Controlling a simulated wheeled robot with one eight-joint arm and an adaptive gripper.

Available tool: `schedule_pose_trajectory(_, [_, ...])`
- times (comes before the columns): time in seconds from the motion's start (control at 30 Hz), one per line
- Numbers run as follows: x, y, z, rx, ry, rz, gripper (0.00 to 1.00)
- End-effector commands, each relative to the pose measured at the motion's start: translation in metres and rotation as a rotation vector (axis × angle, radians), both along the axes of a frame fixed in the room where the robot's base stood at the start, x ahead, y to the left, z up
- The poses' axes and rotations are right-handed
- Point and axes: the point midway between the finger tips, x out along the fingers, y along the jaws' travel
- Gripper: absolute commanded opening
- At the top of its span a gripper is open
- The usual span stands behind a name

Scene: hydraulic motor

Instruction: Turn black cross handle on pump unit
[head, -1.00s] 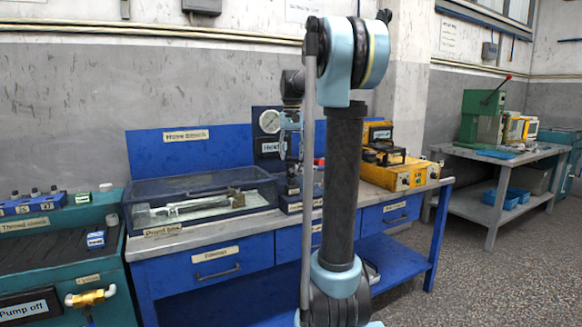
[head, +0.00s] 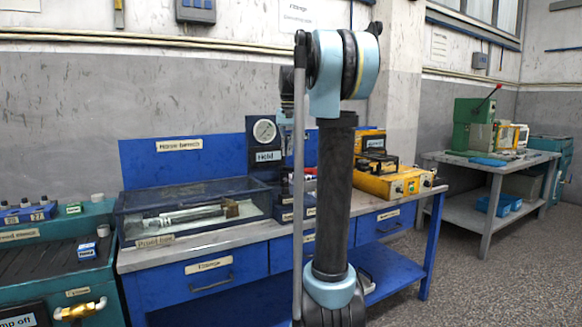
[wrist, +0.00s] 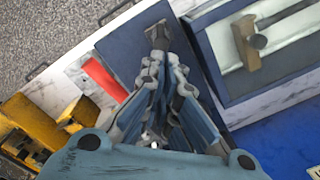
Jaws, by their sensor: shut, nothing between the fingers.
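The pump unit (head: 260,160) stands on the blue bench, with a round gauge (head: 264,131) and a "Hold" label on its dark upright panel. Its lower part is a blue block beside my arm. I cannot make out the black cross handle; my arm covers part of this area in the head view. My gripper (wrist: 163,70) is shut and empty in the wrist view, pointing over a dark blue surface. A small grey piece (wrist: 157,36) shows at its far end; I cannot tell whether it is the handle or fingertips.
A glass-sided case (head: 195,212) with a metal cylinder lies left of the pump unit; it fills the right of the wrist view. A yellow machine (head: 392,184) stands to the right. A red bar (wrist: 105,79) lies beside my gripper.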

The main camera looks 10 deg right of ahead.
Motion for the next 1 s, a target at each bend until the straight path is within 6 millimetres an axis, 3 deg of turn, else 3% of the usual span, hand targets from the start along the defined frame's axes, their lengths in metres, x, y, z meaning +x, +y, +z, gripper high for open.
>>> schedule_pose_trajectory(0.3, [0.005, -0.039, -0.005, 0.140, 0.078, -0.707, 0.00])
schedule_pose_trajectory(0.5, [0.007, -0.058, -0.006, 0.206, 0.144, -1.059, 0.00])
schedule_pose_trajectory(0.77, [0.008, -0.064, -0.008, 0.235, 0.182, -1.217, 0.00])
schedule_pose_trajectory(1.0, [0.009, -0.056, -0.035, 0.234, 0.181, -1.216, 0.00])
